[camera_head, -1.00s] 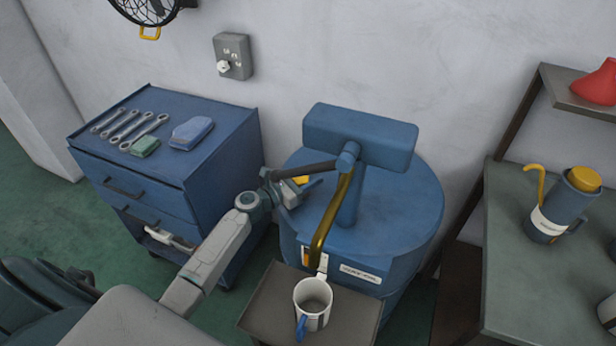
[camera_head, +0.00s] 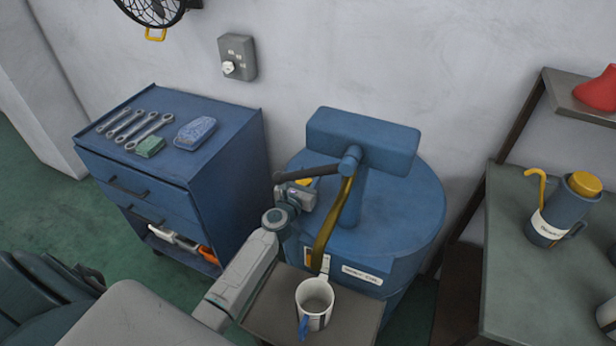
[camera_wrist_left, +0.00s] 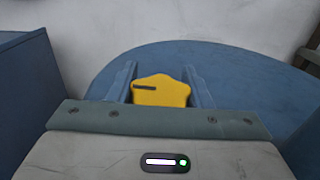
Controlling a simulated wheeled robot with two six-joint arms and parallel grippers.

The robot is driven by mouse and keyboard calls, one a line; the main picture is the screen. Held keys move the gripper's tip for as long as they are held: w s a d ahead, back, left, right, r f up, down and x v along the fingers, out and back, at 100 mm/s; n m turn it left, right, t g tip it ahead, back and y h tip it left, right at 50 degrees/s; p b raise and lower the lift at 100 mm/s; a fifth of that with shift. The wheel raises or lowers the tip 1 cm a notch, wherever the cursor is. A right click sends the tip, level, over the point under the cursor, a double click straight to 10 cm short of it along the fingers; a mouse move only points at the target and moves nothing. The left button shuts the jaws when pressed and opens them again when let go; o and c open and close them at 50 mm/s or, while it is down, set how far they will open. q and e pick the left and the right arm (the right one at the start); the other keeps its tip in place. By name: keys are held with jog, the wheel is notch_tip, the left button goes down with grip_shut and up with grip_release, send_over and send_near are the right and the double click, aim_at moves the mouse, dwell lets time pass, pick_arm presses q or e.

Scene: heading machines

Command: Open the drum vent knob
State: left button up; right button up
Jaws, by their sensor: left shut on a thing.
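The yellow drum vent knob (camera_head: 304,182) sits on the top of the blue drum (camera_head: 405,205), near its left edge, mostly hidden by my gripper in the head view. In the left wrist view the knob (camera_wrist_left: 161,93) is a rounded, lobed yellow piece with a dark slot mark near its left side. My left gripper (camera_head: 299,187) is at the knob, its two fingers (camera_wrist_left: 160,88) on either side, shut on it. My right gripper is in neither view.
A dark crank arm (camera_head: 307,171) and a brass spout (camera_head: 328,230) pass close to my gripper. A white mug (camera_head: 316,298) stands on a tray in front of the drum. A blue tool cabinet (camera_head: 225,165) is to the left. A bench (camera_head: 515,290) stands right.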

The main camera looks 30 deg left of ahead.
pick_arm(q)
jog(key=shift+a+n+y, duration=0.1)
jog(key=shift+n+y, duration=0.3)
jog(key=shift+y, duration=0.2)
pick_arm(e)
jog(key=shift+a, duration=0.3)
pick_arm(q)
jog(key=o, duration=1)
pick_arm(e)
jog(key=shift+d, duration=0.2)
pick_arm(q)
jog(key=shift+s, duration=0.55)
jog(key=s, duration=0.5)
jog(key=s+d, duration=0.1)
jog(key=s, duration=0.2)
jog(key=shift+s+d, duration=0.1)
jog(key=shift+s, duration=0.75)
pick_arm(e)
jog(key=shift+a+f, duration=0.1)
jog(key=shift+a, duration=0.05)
